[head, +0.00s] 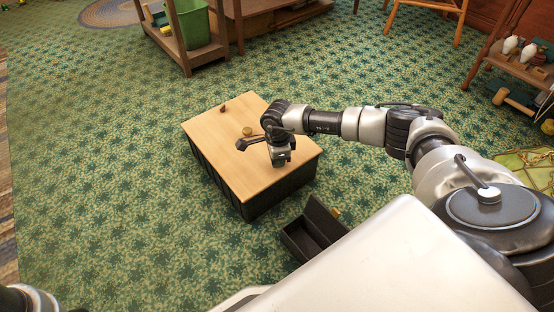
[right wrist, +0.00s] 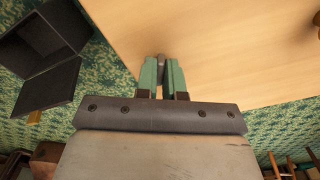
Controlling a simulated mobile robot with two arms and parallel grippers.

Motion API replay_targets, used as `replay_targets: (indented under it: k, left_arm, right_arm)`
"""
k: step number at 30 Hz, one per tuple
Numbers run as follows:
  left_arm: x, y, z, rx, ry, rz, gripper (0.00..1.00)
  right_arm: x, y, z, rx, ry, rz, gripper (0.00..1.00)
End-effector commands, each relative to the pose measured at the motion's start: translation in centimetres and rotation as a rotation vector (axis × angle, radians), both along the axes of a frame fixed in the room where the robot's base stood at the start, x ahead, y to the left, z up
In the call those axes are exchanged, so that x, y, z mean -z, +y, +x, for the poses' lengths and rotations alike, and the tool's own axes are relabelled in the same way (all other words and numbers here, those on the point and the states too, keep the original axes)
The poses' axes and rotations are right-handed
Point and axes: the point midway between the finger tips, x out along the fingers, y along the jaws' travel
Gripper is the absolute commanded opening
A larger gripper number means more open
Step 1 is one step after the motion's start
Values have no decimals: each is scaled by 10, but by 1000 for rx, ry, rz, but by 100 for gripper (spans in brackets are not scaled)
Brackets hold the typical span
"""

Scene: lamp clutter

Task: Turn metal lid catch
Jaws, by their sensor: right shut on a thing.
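My right gripper (head: 280,161) is over the near edge of a low chest with a light wooden lid (head: 215,131) and dark sides. In the right wrist view, its two green fingers (right wrist: 162,68) are closed on a small grey metal piece, seemingly the metal lid catch (right wrist: 161,58), beside the edge of the wooden lid (right wrist: 215,45). The catch is hidden behind the gripper in the head view. The lid lies flat on the chest. Only a piece of my left arm shows at the lower left of the head view; its gripper is out of frame.
A small open black box (head: 312,232) lies on the green patterned carpet (head: 110,170) in front of the chest. A brass knob (head: 247,131) and a small brown item (head: 223,107) are on the lid. A wooden stand with a green bin (head: 193,25) is behind. Carpet to the left is clear.

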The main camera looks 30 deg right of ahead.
Motion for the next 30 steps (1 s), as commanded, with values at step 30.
replay_targets:
  k: [30]
  left_arm:
    - [7, 0, 0, 0, 0, 0, 43]
  right_arm:
    - [0, 0, 0, -498, 0, 0, 0]
